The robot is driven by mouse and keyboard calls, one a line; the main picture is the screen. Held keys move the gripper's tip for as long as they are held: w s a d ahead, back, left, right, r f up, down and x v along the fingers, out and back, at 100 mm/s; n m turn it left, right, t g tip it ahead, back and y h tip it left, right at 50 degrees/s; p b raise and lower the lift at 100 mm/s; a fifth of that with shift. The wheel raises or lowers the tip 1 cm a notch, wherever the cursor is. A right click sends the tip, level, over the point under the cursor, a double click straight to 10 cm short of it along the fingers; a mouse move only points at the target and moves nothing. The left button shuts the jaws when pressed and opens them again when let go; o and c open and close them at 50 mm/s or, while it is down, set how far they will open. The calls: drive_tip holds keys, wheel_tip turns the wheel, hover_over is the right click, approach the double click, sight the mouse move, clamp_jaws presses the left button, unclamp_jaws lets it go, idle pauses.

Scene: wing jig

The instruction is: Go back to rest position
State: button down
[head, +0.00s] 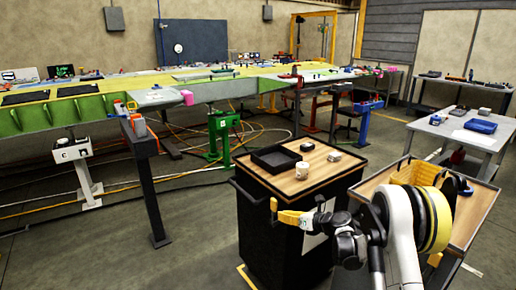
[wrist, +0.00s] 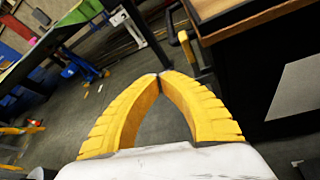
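My gripper (head: 278,213) reaches out to the left from my white arm in the head view, in front of the near side of the black cart (head: 272,238). In the wrist view its two yellow fingers (wrist: 164,76) meet at their tips. Nothing shows between them; only the grey floor is seen through the gap. The gripper is below the cart's wooden top (head: 313,181). The wrist view shows the cart's dark side on the right, apart from the fingers.
On the cart are a black tray (head: 276,159), a white cup (head: 301,170) and small grey parts. A second cart (head: 472,214) with a yellow bin stands right, behind my arm. The long wing jig (head: 215,88) fills the back left. Floor is open at lower left; cables lie beyond.

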drive_tip(key=s+r+n+g+h, duration=0.2)
drive_tip(key=s+r+n+h, duration=0.3)
drive_tip(key=s+r+n, duration=1.25)
drive_tip(key=s+d+n+h, duration=0.2)
drive_tip(key=s+n, duration=0.4)
drive_tip(key=s, duration=0.8)
drive_tip(key=s+d+n+h, duration=0.2)
drive_tip(key=s+d+n, duration=0.3)
drive_tip(key=s, duration=0.8)
drive_tip(key=shift+s+f+n+g+h, duration=0.35)
drive_tip(key=shift+f+n+g, duration=0.1)
drive_tip(key=shift+n, duration=0.8)
